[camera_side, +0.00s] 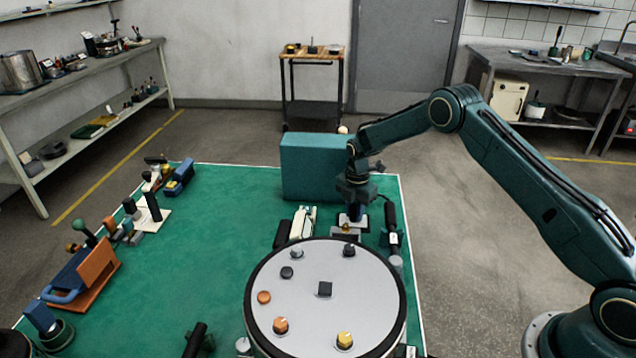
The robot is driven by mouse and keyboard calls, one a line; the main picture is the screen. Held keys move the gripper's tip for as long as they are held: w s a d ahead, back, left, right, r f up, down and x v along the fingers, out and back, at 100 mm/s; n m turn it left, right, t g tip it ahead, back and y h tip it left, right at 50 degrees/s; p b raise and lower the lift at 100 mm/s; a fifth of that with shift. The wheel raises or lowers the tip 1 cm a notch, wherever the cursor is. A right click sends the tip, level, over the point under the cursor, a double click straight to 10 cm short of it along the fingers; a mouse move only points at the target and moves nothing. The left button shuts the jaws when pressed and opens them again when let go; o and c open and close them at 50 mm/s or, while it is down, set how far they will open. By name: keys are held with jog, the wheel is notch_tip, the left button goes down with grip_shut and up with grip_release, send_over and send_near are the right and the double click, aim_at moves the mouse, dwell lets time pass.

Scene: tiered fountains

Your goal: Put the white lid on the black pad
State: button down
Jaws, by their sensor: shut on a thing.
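My gripper (353,212) points down behind the round grey table, in front of the blue-green box. It is shut on a small whitish piece (361,224), which I take to be the white lid. My fingers cover much of it, and I cannot tell whether it touches what lies below.
Several knobs stand around the square, including a yellow one (344,340) and an orange one (281,325). The blue-green box (310,168) stands behind my gripper. A white-and-dark item (303,222) lies to its left. The green mat (200,255) is mostly clear mid-left.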

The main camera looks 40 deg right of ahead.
aim_at(355, 205)
jog(key=shift+f, duration=0.15)
jog(key=c, duration=1.2)
grip_release()
jog(key=shift+c, duration=0.2)
notch_tip(355, 205, up, 11)
jog(key=shift+r, duration=0.7)
